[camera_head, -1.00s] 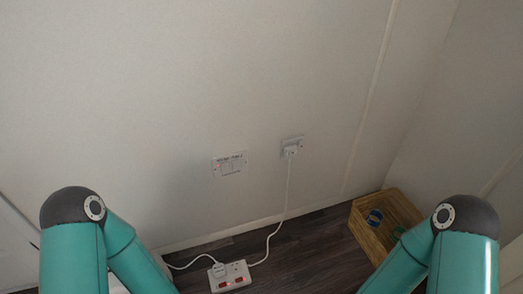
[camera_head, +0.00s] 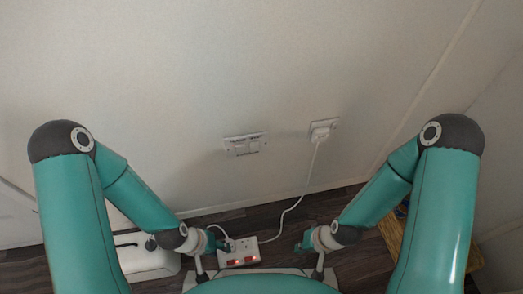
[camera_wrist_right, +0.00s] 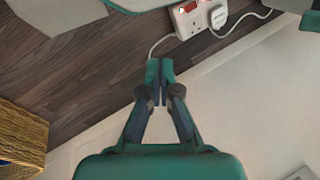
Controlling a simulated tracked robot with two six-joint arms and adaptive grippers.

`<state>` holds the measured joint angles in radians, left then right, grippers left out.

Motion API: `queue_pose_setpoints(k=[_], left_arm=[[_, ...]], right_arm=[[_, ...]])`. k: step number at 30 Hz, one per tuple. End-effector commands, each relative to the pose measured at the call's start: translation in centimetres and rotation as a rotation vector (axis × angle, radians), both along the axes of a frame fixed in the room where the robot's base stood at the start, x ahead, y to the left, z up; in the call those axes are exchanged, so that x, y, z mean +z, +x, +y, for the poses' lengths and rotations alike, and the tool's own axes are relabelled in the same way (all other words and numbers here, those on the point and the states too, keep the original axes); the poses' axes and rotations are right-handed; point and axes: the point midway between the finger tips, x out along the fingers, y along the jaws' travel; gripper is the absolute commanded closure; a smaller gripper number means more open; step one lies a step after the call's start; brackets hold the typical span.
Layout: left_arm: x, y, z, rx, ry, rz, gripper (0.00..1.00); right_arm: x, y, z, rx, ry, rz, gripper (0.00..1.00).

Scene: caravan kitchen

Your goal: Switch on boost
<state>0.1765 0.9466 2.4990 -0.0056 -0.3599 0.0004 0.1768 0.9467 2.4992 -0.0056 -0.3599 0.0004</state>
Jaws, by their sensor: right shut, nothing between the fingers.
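A white wall switch panel (camera_head: 246,144) with two rockers and small lettering is on the wall ahead, left of a plugged-in socket. The lettering is too small to read, so I cannot tell which rocker is boost. My left gripper (camera_head: 219,241) is low beside the extension block, well below the panel; its fingers are too small to judge. My right gripper (camera_head: 302,244) is low to the right of the block, also well below the panel. In the right wrist view, the right gripper (camera_wrist_right: 160,72) is shut and empty, its fingertips together.
A white plug (camera_head: 321,132) sits in the wall socket, its cable hanging to the extension block (camera_head: 240,252) with lit red switches on the floor. A white appliance (camera_head: 143,258) is low at the left. The wall around the panel is clear.

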Motion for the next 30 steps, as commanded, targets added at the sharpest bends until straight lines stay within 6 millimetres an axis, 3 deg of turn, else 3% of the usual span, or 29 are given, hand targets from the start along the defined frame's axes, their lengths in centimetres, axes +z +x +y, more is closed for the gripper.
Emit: queue_pose_setpoints(k=[7,11,17,21,23,26,30], left_arm=[[0.0,0.0,0.0,0.0,0.0,0.0,0.6],[0.2,0.0,0.0,0.0,0.0,0.0,0.6],[0.8,0.0,0.0,0.0,0.0,0.0,0.6],[1.3,0.0,0.0,0.0,0.0,0.0,0.6],[1.5,0.0,0.0,0.0,0.0,0.0,0.6],[1.9,0.0,0.0,0.0,0.0,0.0,0.6],[2.3,0.0,0.0,0.0,0.0,0.0,0.6]], right_arm=[[0.0,-0.2,-0.1,-0.021,-0.002,0.018,1.0],[-0.1,-1.5,-0.1,-0.143,-0.01,0.131,1.0],[0.9,-6.1,-0.1,-0.616,-0.016,0.565,1.0],[4.1,-7.5,2.8,-1.104,0.058,1.0,1.0],[5.8,-6.9,4.3,-1.316,0.103,1.203,1.0],[8.9,-3.9,6.5,-1.628,0.221,1.542,1.0],[12.7,2.7,7.0,-1.935,0.455,1.99,1.0]])
